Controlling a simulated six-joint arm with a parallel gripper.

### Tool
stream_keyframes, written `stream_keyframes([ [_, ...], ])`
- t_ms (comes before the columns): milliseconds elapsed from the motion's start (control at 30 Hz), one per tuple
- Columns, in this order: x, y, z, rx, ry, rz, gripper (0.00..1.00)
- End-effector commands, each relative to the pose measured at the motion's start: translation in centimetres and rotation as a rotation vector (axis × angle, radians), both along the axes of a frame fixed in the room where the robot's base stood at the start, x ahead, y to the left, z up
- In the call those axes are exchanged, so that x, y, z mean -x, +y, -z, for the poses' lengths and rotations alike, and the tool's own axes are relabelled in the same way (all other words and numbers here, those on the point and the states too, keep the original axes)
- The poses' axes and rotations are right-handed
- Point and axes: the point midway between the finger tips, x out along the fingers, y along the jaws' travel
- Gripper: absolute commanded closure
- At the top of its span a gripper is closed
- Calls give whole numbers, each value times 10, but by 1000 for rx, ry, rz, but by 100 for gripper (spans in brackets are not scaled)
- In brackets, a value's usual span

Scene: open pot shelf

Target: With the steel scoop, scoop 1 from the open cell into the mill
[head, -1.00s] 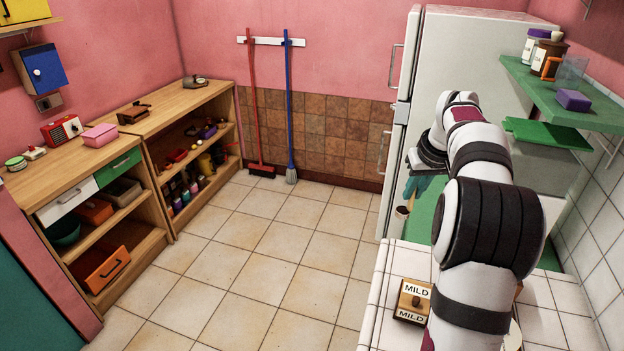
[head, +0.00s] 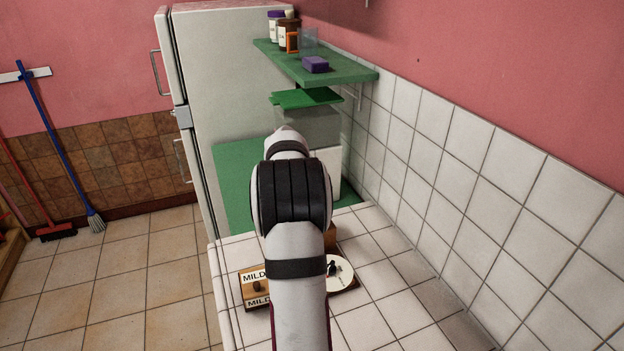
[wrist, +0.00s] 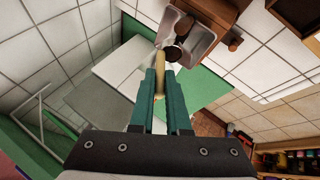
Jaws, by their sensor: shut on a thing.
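My gripper (wrist: 160,90) is shut on the tan handle of the steel scoop (wrist: 172,53) in the wrist view. The scoop's small round bowl looks dark inside; I cannot make out its contents. The bowl overlaps the edge of the metal hopper of the wooden mill (wrist: 213,12) in the picture; I cannot tell whether they touch. In the head view my arm hides the gripper and scoop. A wooden box (head: 256,287) with MILD labels and a dark knob stands on the white tiled counter. The open cell cannot be told.
A pale round disc (head: 342,274) with a dark knob lies right of the MILD box. The fridge (head: 220,80) is at the back left. The right counter is clear.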

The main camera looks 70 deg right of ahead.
Motion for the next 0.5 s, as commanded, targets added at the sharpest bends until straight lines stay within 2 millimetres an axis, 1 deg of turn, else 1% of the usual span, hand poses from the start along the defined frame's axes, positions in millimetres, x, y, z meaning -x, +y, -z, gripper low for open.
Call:
stream_keyframes([
  [100, -5, 7, 6, 97, 68, -5, 100],
  [267, -9, 15, 16, 216, 151, -3, 100],
  [500, -17, 27, 31, 430, 284, -2, 100],
])
